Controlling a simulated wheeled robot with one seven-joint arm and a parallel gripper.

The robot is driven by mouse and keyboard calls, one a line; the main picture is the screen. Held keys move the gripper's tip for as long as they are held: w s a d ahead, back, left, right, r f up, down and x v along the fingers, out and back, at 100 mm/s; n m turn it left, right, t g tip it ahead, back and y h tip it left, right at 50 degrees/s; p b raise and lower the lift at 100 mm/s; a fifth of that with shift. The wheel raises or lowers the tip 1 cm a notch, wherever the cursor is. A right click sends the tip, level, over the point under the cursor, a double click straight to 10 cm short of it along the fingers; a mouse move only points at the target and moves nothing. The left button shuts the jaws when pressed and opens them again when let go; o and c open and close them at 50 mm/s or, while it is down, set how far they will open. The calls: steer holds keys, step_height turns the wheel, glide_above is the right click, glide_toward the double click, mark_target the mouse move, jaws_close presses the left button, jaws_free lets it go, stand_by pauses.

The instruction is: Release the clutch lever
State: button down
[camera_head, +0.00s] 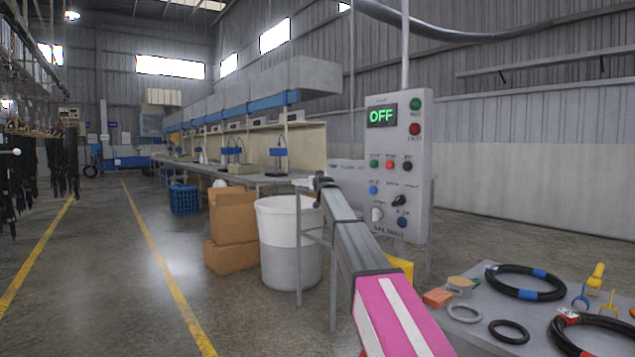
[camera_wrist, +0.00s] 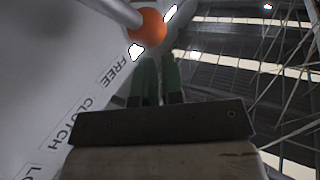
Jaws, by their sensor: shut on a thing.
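The clutch lever shows in the wrist view as a grey rod ending in an orange ball knob (camera_wrist: 151,27). The knob is at the top, near the word FREE on a pale panel (camera_wrist: 60,60). The words CLUTCH and a cut-off LO... run down that panel. My gripper (camera_wrist: 158,62) has green fingers close together, their tips at the knob, shut on it. In the head view my arm reaches toward the left side of a grey control box (camera_head: 418,160) whose display reads OFF. The lever cannot be made out there.
A white bin (camera_head: 285,240) and cardboard boxes (camera_head: 232,218) stand left of my arm. A table (camera_head: 480,335) with black hose rings (camera_head: 525,283) and small tools is at lower right. Dark hoses (camera_head: 62,165) hang at far left. The floor between yellow lines is clear.

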steer(key=s+r, duration=0.8)
steer(key=s, duration=0.3)
steer(key=shift+s, duration=0.15)
steer(key=shift+d, duration=0.1)
steer(key=s+d+f+g+h, duration=0.1)
steer(key=s+d+f+g, duration=0.3)
steer(key=f, duration=1)
steer(key=s+d+f+g, duration=0.2)
steer(key=s+f, duration=0.5)
steer(key=f, duration=0.8)
steer(key=s+d+f+g+h, duration=0.1)
steer(key=s+d+f+g, duration=0.3)
steer(key=f, duration=1)
steer(key=s+d+f+g, duration=0.2)
steer(key=s+f+g, duration=0.2)
steer(key=s+f, duration=0.8)
steer(key=s+d+f+m+g, duration=0.1)
steer(key=s+d+f+g, duration=0.2)
steer(key=s+f, duration=0.8)
steer(key=s+g, duration=0.1)
steer(key=s, duration=0.7)
steer(key=shift+s+d+f+m+h, duration=0.15)
steer(key=shift+s+f+m+h, duration=0.15)
steer(key=shift+f, duration=0.05)
